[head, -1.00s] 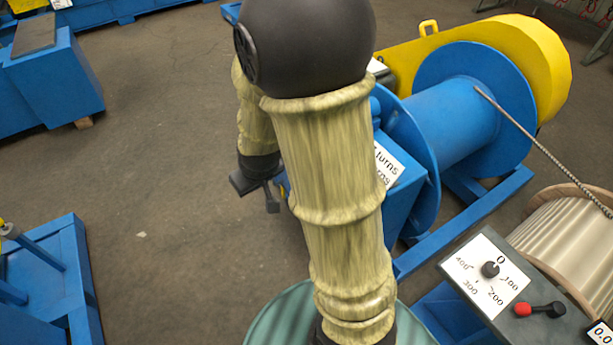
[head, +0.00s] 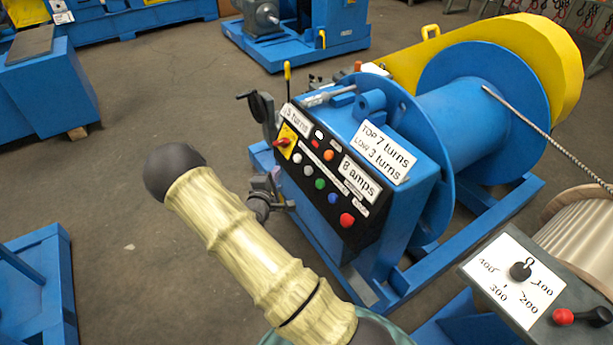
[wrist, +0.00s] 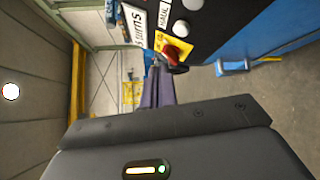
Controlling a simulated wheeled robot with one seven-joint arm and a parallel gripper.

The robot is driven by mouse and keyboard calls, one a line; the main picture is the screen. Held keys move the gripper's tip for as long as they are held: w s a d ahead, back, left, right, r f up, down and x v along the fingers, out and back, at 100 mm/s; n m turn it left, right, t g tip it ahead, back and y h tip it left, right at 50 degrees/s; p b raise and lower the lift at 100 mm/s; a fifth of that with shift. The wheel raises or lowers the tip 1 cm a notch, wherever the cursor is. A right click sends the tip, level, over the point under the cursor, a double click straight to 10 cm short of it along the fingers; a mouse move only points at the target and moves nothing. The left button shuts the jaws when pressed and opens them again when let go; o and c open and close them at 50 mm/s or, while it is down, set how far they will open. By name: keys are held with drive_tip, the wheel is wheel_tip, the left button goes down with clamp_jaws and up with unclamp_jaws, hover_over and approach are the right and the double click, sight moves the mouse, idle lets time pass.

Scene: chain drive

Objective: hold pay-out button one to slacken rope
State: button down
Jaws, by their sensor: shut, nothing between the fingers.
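The blue winch (head: 455,115) carries a black sloped control panel (head: 300,180) with several round buttons: white, orange, green (head: 320,183), blue (head: 333,198) and a larger red one (head: 347,220). Their small labels are too small to read, so I cannot tell which is pay-out button one. A red switch on a yellow plate (head: 287,138) sits at the panel's left end; it also shows in the wrist view (wrist: 175,50). My gripper (wrist: 156,66) is shut and empty, its tips close to this switch; contact cannot be told. The rope (head: 545,140) runs from the drum to the lower right.
A grey box with a numbered dial (head: 520,270) and a red-knobbed lever (head: 580,316) stands at the lower right, beside a pale wound reel (head: 585,230). A black crank handle (head: 262,105) sticks out left of the panel.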

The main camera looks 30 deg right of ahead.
sight(306, 167)
idle(0.3)
drive_tip(key=d+f+b, duration=0.3)
drive_tip(key=d+f, duration=0.1)
drive_tip(key=d, duration=0.4)
drive_tip(key=shift+w, duration=0.15)
drive_tip(key=shift+b, duration=0.3)
idle(1.8)
drive_tip(key=shift+d+f, duration=0.1)
drive_tip(key=shift+d, duration=0.2)
drive_tip(key=shift+d+f, duration=0.25)
drive_tip(key=shift+d, duration=0.25)
idle(1.8)
idle(1.3)
drive_tip(key=shift+a+r, duration=0.45)
drive_tip(key=shift+a, duration=0.4)
